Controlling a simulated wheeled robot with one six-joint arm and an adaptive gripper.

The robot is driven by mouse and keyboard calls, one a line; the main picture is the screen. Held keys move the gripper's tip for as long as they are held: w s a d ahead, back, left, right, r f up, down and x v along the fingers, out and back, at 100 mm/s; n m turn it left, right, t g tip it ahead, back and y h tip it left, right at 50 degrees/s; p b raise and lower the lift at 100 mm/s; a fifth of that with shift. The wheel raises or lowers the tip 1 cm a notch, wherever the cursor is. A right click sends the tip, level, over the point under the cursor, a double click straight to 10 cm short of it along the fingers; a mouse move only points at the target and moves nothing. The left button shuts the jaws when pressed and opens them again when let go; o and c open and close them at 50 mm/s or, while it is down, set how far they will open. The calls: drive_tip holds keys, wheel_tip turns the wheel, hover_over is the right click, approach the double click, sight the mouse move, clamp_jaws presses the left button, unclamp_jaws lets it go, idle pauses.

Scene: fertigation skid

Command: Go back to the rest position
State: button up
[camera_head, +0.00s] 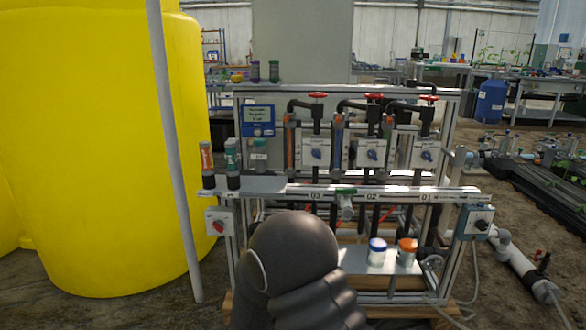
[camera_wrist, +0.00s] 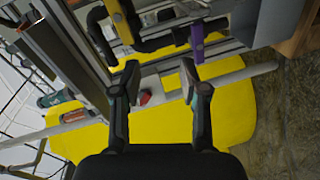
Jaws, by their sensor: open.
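My gripper (camera_wrist: 160,85) shows in the wrist view with its two fingers spread apart and nothing between them. Behind the gap lie part of the skid frame, a red knob (camera_wrist: 144,97) and the yellow tank (camera_wrist: 165,128). In the head view my dark arm rises at the bottom centre, in front of the skid's lower left part. My gripper cannot be made out in the head view. The fertigation skid stands ahead with a front rail (camera_head: 390,192), several black pipes with red handles, and blue knobs on white plates.
The big yellow tank (camera_head: 90,140) and a grey pole (camera_head: 172,140) stand at the left. A blue-capped jar (camera_head: 377,252) and an orange-capped jar (camera_head: 407,252) stand on the low shelf. A control box with a red knob (camera_head: 219,222) hangs left. White pipe (camera_head: 520,265) lies right.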

drive_tip(key=s+a+f+m+g+y, duration=0.25)
drive_tip(key=s+f+g, duration=0.25)
drive_tip(key=f, duration=0.4)
drive_tip(key=s+d+r+m+g, duration=0.1)
drive_tip(key=s+m+g, duration=0.15)
drive_tip(key=s, duration=0.25)
drive_tip(key=s+d+r+m+g, duration=0.1)
drive_tip(key=s+d+r+g, duration=0.1)
drive_tip(key=s+g, duration=0.15)
drive_tip(key=s+d+r+m+h+p, duration=0.2)
drive_tip(key=s+d+r+m, duration=0.7)
drive_tip(key=s+d+r, duration=1.5)
wheel_tip(320, 180, up, 3)
drive_tip(key=d+p, duration=0.1)
drive_tip(key=d, duration=0.1)
drive_tip(key=shift+d+m+h, duration=0.3)
drive_tip(key=shift+h, duration=0.05)
drive_tip(key=shift+r, duration=0.1)
